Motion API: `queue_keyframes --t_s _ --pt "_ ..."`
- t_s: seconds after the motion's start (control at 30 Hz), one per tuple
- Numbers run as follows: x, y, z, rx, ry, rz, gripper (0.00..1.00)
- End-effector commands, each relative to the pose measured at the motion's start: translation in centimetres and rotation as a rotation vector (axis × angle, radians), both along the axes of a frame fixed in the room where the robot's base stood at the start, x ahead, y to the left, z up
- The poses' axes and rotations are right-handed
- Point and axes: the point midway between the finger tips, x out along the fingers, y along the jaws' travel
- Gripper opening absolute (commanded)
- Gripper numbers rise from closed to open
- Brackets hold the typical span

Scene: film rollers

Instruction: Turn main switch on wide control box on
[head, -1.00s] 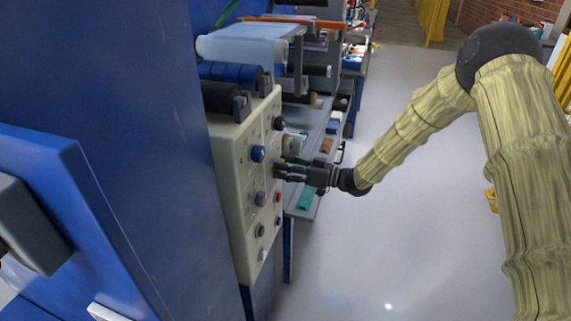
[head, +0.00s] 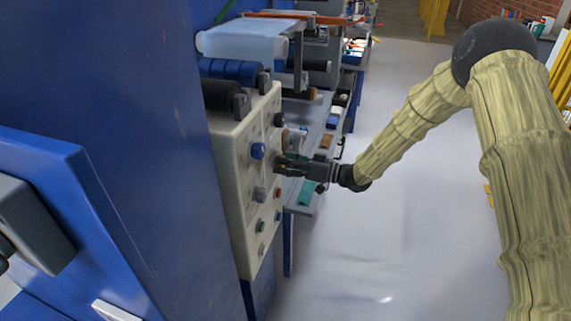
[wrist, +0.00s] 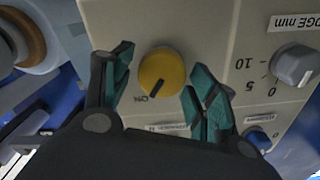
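The wide control box (head: 240,170) is a cream panel on the blue machine, with several knobs and buttons on its face. In the wrist view its face (wrist: 210,25) fills the upper part. A yellow rotary knob (wrist: 162,72) with a dark pointer mark sits there, with an upside-down "ON" label at its lower left. My gripper (wrist: 155,95) is open, with one green-padded finger on each side of the yellow knob, apart from it. In the head view my gripper (head: 278,163) is at the box face, hiding the yellow knob.
A grey knob (wrist: 295,64) with a number scale is to the right in the wrist view, and a blue knob (wrist: 258,138) is below it. A blue knob (head: 258,150) and a grey knob (head: 260,194) flank my gripper in the head view. Rollers (head: 243,42) are above the box.

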Motion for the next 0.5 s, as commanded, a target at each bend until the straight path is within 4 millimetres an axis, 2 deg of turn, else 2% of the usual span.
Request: queue_keyframes --t_s 0.33,0.5 --pt "-0.1 0.0 -0.1 -0.001 0.001 0.002 0.67" --pt "-0.4 -1.2 -0.1 -0.003 0.001 0.000 0.67"
